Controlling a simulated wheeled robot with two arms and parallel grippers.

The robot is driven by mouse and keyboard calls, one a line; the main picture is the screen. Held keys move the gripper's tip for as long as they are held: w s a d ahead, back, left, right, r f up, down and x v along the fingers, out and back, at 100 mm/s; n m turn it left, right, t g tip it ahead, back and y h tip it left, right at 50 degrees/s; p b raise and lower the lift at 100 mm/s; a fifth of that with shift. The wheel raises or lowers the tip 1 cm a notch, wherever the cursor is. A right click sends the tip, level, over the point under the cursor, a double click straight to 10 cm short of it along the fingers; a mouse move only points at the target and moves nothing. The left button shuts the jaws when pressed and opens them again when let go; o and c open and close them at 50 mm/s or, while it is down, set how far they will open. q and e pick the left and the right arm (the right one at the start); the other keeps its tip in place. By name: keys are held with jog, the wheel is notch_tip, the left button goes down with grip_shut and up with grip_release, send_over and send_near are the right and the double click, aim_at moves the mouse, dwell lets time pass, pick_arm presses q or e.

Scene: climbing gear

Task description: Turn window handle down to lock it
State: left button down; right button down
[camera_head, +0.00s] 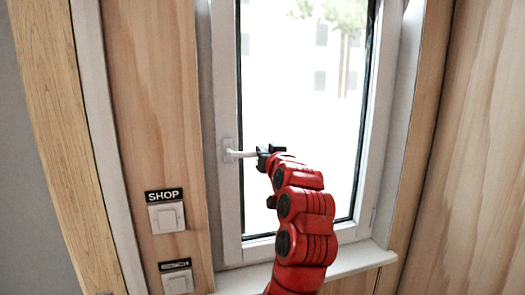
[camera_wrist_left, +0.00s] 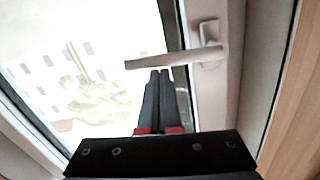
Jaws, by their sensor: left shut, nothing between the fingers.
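The window handle (camera_head: 240,153) is a white lever on the left side of the white window frame (camera_head: 228,200). Its lever lies about horizontal and points right from its base plate. My left gripper (camera_head: 270,150) is at the lever's free end in the head view and hides that end. In the left wrist view the handle (camera_wrist_left: 175,60) shows whole, with its base at the upper right. The shut fingers of my left gripper (camera_wrist_left: 160,75) lie close to the lever's middle, with nothing between them. I cannot tell whether they touch it. My right gripper is not in view.
A light switch (camera_head: 166,217) under a SHOP label and a second switch (camera_head: 178,282) sit on the wooden wall at left. The window sill (camera_head: 350,262) runs below the frame. A wooden panel (camera_head: 470,150) closes the right side.

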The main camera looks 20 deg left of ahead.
pick_arm(q)
jog(key=s+a+f+m+y+p, duration=0.1)
jog(key=s+a+f+m+p, duration=0.2)
jog(key=f+m, duration=0.6)
jog(key=shift+a+m, duration=0.9)
jog(key=shift+m, duration=1.4)
jog(key=shift+s+a, duration=0.1)
jog(key=shift+s, duration=0.05)
